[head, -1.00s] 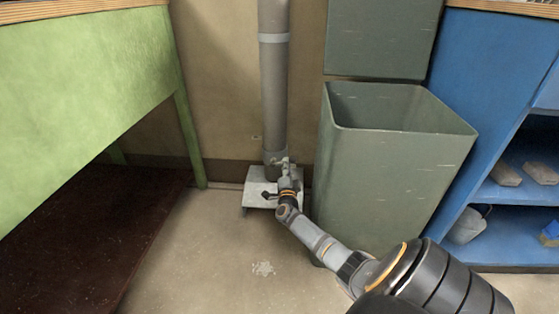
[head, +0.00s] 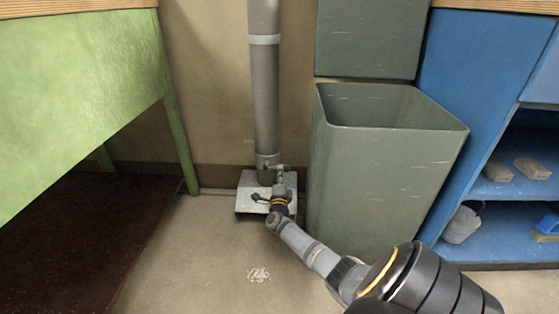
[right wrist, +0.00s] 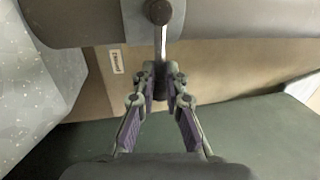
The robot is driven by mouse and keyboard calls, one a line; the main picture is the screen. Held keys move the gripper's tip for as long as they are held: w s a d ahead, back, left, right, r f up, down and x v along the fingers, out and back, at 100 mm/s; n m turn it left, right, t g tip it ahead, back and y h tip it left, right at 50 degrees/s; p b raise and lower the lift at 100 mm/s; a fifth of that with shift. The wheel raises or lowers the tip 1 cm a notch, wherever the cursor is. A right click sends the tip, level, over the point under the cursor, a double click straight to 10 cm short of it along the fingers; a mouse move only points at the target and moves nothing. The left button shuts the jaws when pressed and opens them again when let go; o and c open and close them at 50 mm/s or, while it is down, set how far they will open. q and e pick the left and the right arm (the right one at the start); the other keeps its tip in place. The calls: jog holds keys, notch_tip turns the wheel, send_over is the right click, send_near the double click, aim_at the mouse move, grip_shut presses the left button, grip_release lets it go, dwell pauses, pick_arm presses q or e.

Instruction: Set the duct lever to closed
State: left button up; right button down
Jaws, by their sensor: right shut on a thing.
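The grey duct pipe (head: 264,100) runs down the wall to a pale metal base plate (head: 250,205) on the floor. Its small lever (head: 284,167) sticks out to the right near the foot of the pipe. My right gripper (head: 280,182) is at the lever, just right of the pipe's foot. In the right wrist view the metal lever (right wrist: 161,45) comes down from a round pivot on the pipe (right wrist: 240,18). Its end lies between the fingertips of my right gripper (right wrist: 160,82), which is shut on it. My left gripper is out of view.
A tall open grey-green bin (head: 385,175) stands close on the right of the lever. A green bench (head: 85,100) is on the left, and blue shelving (head: 460,110) is at the far right. The floor (head: 200,260) in front is clear.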

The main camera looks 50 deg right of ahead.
jog(key=shift+s+d+f, duration=0.2)
jog(key=shift+s+d, duration=0.15)
jog(key=shift+s, duration=0.05)
jog(key=c, duration=1.7)
grip_release()
jog(key=o, duration=0.5)
jog(key=shift+s+d, duration=0.2)
jog(key=shift+w+a+r, duration=0.1)
jog(key=v, duration=1.2)
jog(key=shift+a, duration=0.1)
